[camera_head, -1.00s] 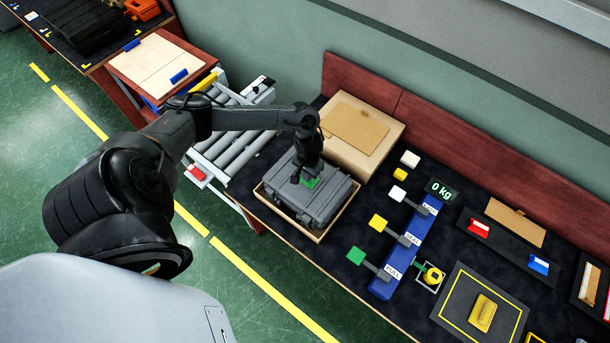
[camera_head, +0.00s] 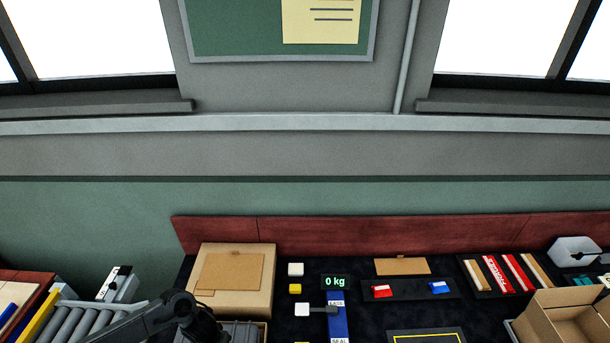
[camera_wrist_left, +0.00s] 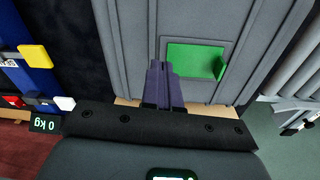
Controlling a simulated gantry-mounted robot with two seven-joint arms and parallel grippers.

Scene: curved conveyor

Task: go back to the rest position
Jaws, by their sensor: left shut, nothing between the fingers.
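My left arm shows at the bottom left of the head view, and its gripper is below the frame's lower edge there. In the left wrist view my left gripper (camera_wrist_left: 163,78) has its fingers together with nothing between them. It is over a dark grey case (camera_wrist_left: 130,40), whose lid carries a green patch (camera_wrist_left: 195,60). The top of the case also shows at the bottom of the head view (camera_head: 240,330). I cannot tell the gap between fingertips and case. My right gripper is in neither view.
A cardboard box (camera_head: 235,302) stands behind the case. A roller conveyor (camera_head: 75,325) is at left. A blue unit (camera_head: 337,318) with a 0 kg display (camera_head: 335,282) is right of the box. An open carton (camera_head: 565,318) stands at far right. Red boards (camera_head: 330,235) edge the bench back.

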